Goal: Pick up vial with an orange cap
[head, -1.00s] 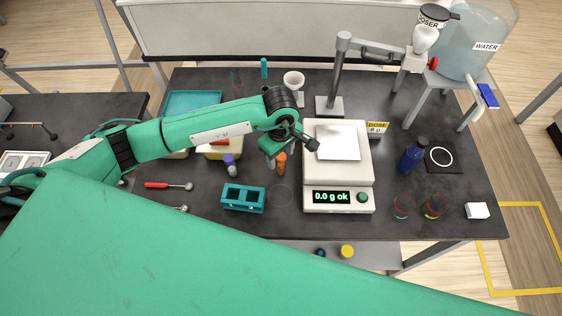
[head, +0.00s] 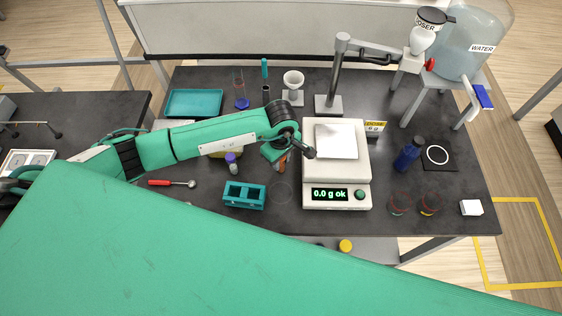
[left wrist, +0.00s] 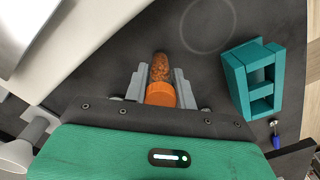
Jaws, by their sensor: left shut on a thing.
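The vial with an orange cap (left wrist: 161,94) is between the two grey fingers of my left gripper (left wrist: 160,85) in the left wrist view. The vial is clear with orange-brown contents. The fingers are shut on it. In the head view the vial (head: 281,164) is partly hidden by my left gripper (head: 278,160), just left of the white scale. I cannot tell whether the vial still touches the table. My right gripper is not in view.
The scale (head: 337,177) reads 0.0 g. A teal rack (head: 244,196) stands in front of the gripper. A purple-capped vial (head: 232,160) is to the left. A white funnel (head: 293,82) stands behind, and a blue bottle (head: 409,155) is right of the scale.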

